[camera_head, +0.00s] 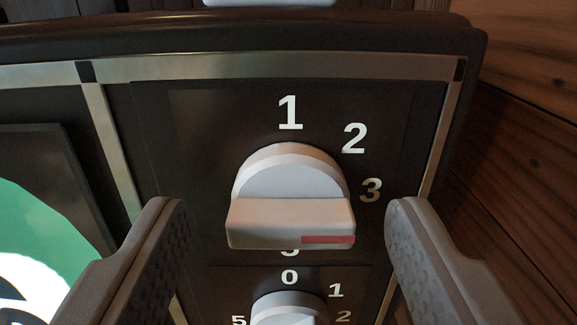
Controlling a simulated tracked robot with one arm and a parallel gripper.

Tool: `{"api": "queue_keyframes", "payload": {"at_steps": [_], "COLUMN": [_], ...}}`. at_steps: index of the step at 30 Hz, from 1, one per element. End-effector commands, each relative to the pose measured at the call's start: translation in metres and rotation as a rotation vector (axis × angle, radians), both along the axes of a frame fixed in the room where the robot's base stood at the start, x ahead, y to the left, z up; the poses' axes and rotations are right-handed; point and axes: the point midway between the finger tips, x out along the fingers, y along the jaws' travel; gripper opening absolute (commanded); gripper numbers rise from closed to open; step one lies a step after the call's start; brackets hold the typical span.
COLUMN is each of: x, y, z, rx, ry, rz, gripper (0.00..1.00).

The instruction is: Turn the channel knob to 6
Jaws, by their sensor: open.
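The channel knob (290,197) is white, round at the back with a thick bar across its front. The bar lies level, and a red mark (328,240) is at its right end, on the side of the 3. Numerals 1, 2 and 3 show above and to the right of the knob; a numeral just below is partly hidden by the bar. No 6 is visible. My gripper (283,212) is open, one finger on each side of the knob, with a gap between each finger and the bar.
A second white knob (290,309) with smaller numerals sits just below, cut by the bottom edge. A screen with a green and white picture (38,245) is at the left. A wooden wall (530,130) stands at the right.

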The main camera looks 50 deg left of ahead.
Motion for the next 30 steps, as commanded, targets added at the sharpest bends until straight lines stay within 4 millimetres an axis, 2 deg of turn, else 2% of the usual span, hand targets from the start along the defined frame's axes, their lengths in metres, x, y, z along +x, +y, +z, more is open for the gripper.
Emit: {"api": "queue_keyframes", "payload": {"at_steps": [12,13,15,18,19,20,21,22,30], "x": [0.006,0.006,0.006,0.006,0.006,0.008,0.006,0.006,0.008], "y": [0.007,0.007,0.007,0.007,0.007,-0.03,-0.01,-0.006,0.004], "z": [0.0,0.0,0.0,0.0,0.0,0.0,0.0,0.0,0.003], "rx": [0.0,0.0,0.0,0.0,0.0,-0.001,0.0,0.0,0.03], "ry": [0.001,0.001,0.001,0.001,0.001,0.001,0.001,0.002,0.039], "rz": [-0.001,-0.001,-0.001,0.0,0.0,-0.016,-0.002,-0.003,-0.008], "gripper": [0.58,0.55,0.36,0.13,0.13,0.13,0.18,0.15,0.13]}}
